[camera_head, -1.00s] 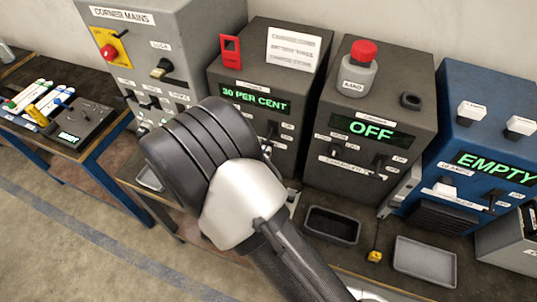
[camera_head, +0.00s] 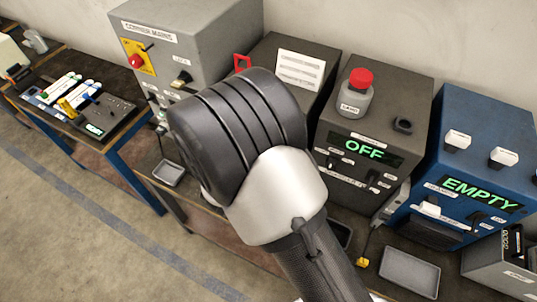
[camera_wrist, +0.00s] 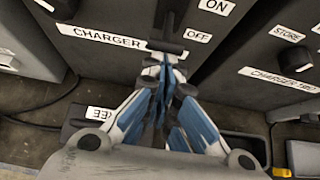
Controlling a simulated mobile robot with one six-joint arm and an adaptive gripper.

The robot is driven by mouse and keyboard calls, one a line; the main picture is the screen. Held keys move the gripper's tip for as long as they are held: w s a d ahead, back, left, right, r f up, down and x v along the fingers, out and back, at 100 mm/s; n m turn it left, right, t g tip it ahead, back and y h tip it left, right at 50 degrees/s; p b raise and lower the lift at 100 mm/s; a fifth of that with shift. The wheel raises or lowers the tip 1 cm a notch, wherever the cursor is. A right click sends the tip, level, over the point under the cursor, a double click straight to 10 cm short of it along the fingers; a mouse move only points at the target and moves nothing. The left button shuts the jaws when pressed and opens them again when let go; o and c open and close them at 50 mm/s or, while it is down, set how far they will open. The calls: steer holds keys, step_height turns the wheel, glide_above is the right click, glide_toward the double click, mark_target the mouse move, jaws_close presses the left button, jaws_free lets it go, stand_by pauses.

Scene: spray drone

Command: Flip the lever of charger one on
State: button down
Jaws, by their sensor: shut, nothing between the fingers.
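In the wrist view my gripper (camera_wrist: 160,72) is shut and empty.
A second charger box (camera_head: 417,100) stands to the right, its display reading OFF (camera_head: 366,148), with a red-topped bottle (camera_head: 356,98) on it. A blue box (camera_head: 480,120) reads EMPTY. A grey mains box (camera_head: 190,30) is to the left. A shallow tray (camera_head: 410,272) lies in front.

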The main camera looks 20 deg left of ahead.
step_height(320, 180, up, 2)
steer(key=g+p, duration=0.3)
steer(key=shift+r, duration=0.1)
steer(key=shift+r+p, duration=0.65)
steer(key=shift+r, duration=0.2)
